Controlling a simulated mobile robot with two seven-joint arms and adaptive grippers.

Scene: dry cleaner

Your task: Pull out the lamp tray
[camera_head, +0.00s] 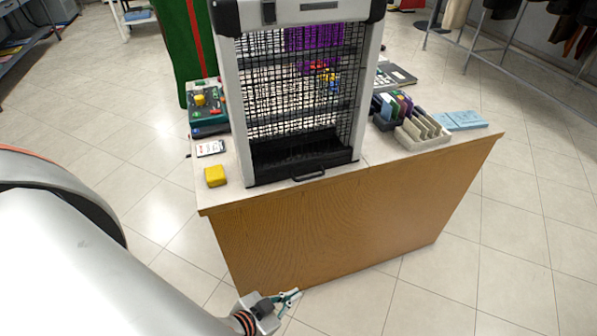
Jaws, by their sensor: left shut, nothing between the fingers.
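The lamp (224,90) is a grey-framed unit with a black wire grille, standing upright on a wooden counter. Its black tray (302,153) sits at the bottom of the frame, with a dark handle (309,176) at its front edge near the counter edge. The tray looks pushed in. My left gripper (291,296) is shut and empty, low in front of the counter's lower left corner, well below and apart from the handle. My right gripper is not in view.
On the counter (385,172) are a yellow block (215,176), a white card (209,148), a green box with coloured parts (206,106), a divided holder (423,131) and blue booklets (461,120). The tiled floor in front is clear. A clothes rack (520,62) stands at the back right.

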